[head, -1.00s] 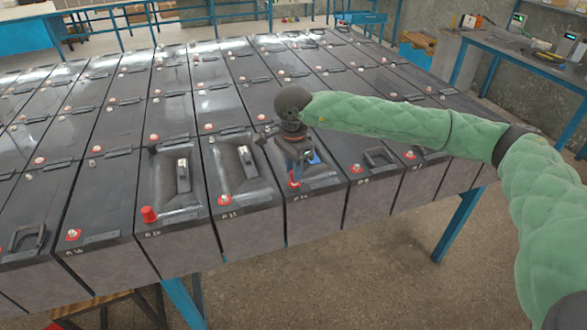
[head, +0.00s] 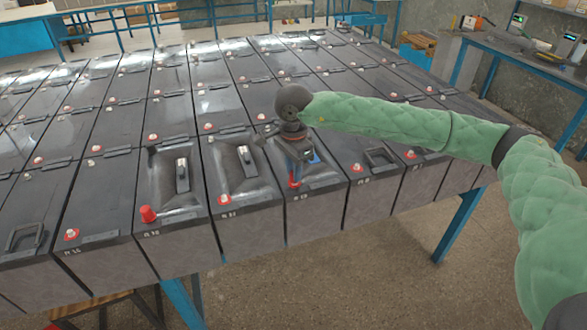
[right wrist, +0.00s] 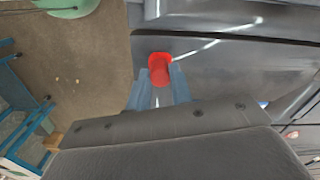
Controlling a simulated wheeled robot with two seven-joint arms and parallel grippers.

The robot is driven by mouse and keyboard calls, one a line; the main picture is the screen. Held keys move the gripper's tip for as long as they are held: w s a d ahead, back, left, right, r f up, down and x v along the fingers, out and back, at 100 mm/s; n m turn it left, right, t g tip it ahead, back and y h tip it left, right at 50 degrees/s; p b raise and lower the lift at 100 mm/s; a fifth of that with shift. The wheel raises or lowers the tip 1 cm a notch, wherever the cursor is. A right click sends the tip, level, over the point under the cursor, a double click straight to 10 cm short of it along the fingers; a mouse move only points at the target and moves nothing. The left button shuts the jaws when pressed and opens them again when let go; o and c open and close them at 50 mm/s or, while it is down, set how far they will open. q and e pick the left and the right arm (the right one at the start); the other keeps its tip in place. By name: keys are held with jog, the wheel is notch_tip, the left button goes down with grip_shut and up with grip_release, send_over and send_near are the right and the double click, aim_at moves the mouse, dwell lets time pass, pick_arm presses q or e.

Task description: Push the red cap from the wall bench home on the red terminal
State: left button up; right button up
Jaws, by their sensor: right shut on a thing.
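The red cap (right wrist: 160,69) is between the two blue fingertips of my right gripper (right wrist: 159,88) in the right wrist view, and the gripper is shut on it. In the head view my right gripper (head: 294,178) points down at the front end of a black battery (head: 325,178), where the red terminal stands. Only a little red shows at the fingertips there. The terminal under the cap is hidden, and I cannot tell whether the cap is fully seated. My left gripper is not in view.
Another red cap (head: 148,214) stands on a battery further left. Neighbouring batteries have bare terminals with red bases (head: 225,200) (head: 357,168). Carry handles (head: 182,174) rise from some lids. A wall bench (head: 520,60) with instruments is at the back right. The floor in front is clear.

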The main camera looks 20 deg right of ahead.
jog(key=shift+f+b, duration=0.45)
dwell(0.5)
jog(key=o, duration=1.5)
jog(key=shift+r, duration=0.15)
jog(key=shift+r, duration=3.4)
